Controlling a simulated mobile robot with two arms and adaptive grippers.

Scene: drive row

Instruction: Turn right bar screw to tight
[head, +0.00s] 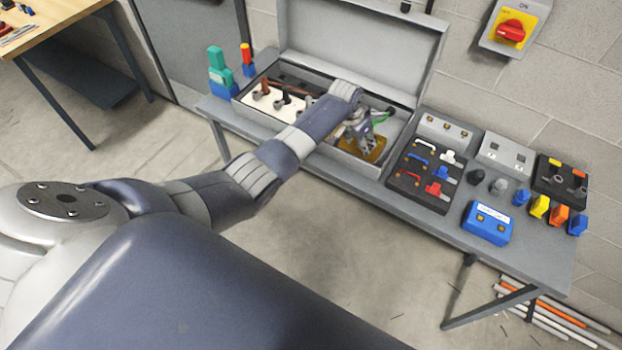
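An open grey box (350,165) stands on the bench with its lid (360,45) raised against the wall. My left arm reaches over the box's front wall, and my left gripper (368,143) is down inside its right half, next to an amber-brown part (376,155) and a green piece (384,116). The fingertips are too small and too covered to tell whether they are open or shut. I cannot make out the right bar screw; the arm hides the middle of the box. A white panel (284,108) with dark and brown fittings shows in the box's left half. My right gripper is not in view.
The grey bench (405,195) also carries a black tray (408,190) of coloured parts, a blue box (487,223), and several coloured connectors at right. Green and red-blue tools stand at left. A red switch (511,31) is on the wall. The floor in front is clear.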

